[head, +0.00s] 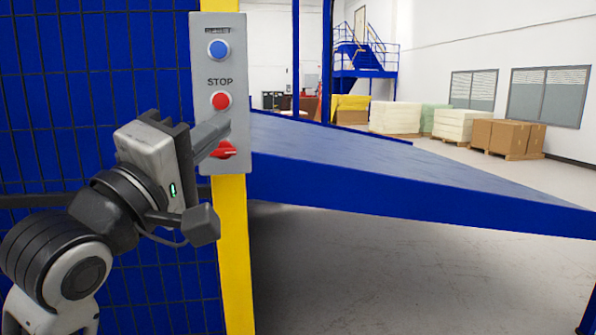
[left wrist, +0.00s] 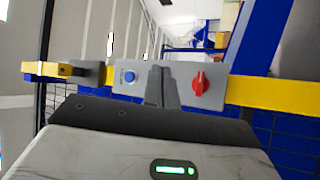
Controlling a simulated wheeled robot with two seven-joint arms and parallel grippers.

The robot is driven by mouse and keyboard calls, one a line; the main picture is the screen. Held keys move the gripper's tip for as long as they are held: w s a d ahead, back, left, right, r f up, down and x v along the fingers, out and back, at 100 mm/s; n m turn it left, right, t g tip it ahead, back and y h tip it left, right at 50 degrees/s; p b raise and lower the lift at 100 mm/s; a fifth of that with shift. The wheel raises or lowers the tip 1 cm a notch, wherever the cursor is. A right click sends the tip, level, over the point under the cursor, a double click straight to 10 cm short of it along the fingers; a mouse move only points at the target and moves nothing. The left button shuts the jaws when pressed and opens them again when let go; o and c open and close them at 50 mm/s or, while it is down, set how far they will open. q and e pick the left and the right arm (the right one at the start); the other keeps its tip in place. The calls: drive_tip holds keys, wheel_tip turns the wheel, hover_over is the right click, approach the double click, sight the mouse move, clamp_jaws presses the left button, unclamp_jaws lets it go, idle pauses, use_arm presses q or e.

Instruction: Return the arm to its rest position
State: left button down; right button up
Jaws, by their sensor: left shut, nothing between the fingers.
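My left gripper (head: 218,133) is shut and empty in front of the grey control panel (head: 206,75). Its fingers overlap the panel between the red STOP button (head: 221,100) and the red rotary knob (head: 225,149) in the head view; I cannot tell whether they touch it. The blue RESET button (head: 218,49) is at the panel's top. In the left wrist view the closed fingers (left wrist: 162,82) stand between the blue button (left wrist: 129,76) and the red knob (left wrist: 200,84), and the STOP button is hidden. My right gripper is not in view.
The panel is on a yellow post (head: 232,250) beside a blue mesh fence (head: 60,90). A blue sloped conveyor or ramp (head: 400,185) extends to the right. Cardboard boxes (head: 508,137) and pale foam stacks (head: 395,117) stand far back. The floor (head: 400,270) below the ramp looks clear.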

use_arm(q)
wheel_tip(320, 180, down, 31)
drive_tip(key=w+m+g+y, duration=0.1)
drive_tip(key=m+g+y, duration=0.3)
drive_tip(key=m+g, duration=0.1)
drive_tip(key=s+f+m+g, duration=0.2)
drive_tip(key=s+f+m, duration=0.1)
drive_tip(key=s+f, duration=0.5)
drive_tip(key=s+f+m+g+y, duration=0.1)
drive_tip(key=s+f+m+g, duration=0.2)
drive_tip(key=s+f, duration=0.5)
wheel_tip(320, 180, down, 6)
drive_tip(key=shift+s+r, duration=0.15)
drive_tip(key=shift+s, duration=0.15)
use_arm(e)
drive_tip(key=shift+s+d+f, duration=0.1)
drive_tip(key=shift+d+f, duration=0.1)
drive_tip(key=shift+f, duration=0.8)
use_arm(q)
drive_tip(key=shift+w+d, duration=0.1)
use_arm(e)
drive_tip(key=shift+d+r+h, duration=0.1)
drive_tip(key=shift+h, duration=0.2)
